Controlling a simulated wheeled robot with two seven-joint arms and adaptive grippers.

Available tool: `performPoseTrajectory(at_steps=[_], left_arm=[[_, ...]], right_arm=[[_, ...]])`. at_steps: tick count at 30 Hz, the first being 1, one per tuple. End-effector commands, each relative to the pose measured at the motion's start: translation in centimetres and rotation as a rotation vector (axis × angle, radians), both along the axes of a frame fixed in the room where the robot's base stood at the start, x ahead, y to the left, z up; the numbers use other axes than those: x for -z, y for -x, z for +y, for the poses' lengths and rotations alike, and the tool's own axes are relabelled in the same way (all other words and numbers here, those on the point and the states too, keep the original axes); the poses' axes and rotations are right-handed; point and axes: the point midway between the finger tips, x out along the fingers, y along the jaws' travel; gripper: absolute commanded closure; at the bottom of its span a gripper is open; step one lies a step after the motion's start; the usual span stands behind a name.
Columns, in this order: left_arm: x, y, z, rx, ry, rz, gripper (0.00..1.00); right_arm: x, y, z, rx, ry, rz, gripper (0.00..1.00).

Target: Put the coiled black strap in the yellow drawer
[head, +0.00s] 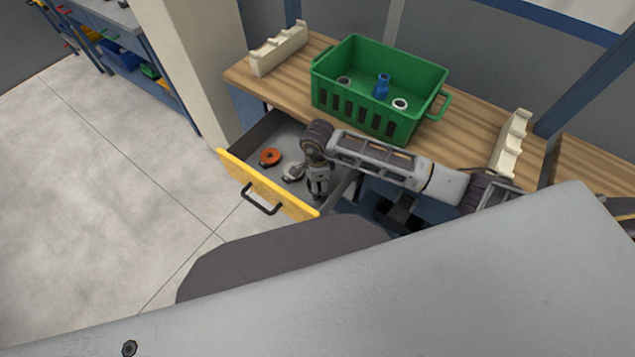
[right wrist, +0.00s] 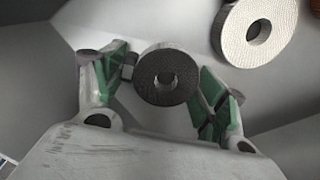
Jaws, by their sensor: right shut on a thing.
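The yellow drawer (head: 287,199) stands open below the workbench. My right gripper (head: 318,190) reaches down into it at its right side, pointing down. In the right wrist view my right gripper (right wrist: 165,85) has the coiled black strap (right wrist: 150,90) between its green-padded fingers, shut on it. The strap is a dark ring with its hole toward the camera, over the grey drawer floor. I cannot tell whether it touches the floor. In the head view the gripper mostly hides it. My left gripper is not in view.
In the drawer lie an orange coil (head: 270,157) and a pale grey coil (head: 292,173), left of the gripper. A green crate (head: 361,118) with a blue part (head: 382,86) and rings stands on the wooden bench (head: 465,125), between two cream notched racks (head: 279,50).

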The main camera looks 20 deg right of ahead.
Motion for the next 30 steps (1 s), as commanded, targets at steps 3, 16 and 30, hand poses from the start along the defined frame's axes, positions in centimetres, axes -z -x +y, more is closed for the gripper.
performPoseTrajectory(at_steps=[3,16,30], left_arm=[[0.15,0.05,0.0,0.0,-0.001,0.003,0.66],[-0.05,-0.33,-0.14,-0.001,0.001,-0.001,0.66],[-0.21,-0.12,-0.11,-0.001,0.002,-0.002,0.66]], right_arm=[[0.16,-0.02,-0.01,0.0,0.0,0.0,0.53],[0.31,-0.01,-0.02,0.0,0.0,0.0,0.07],[0.02,0.03,0.01,0.0,0.0,0.0,0.07]])
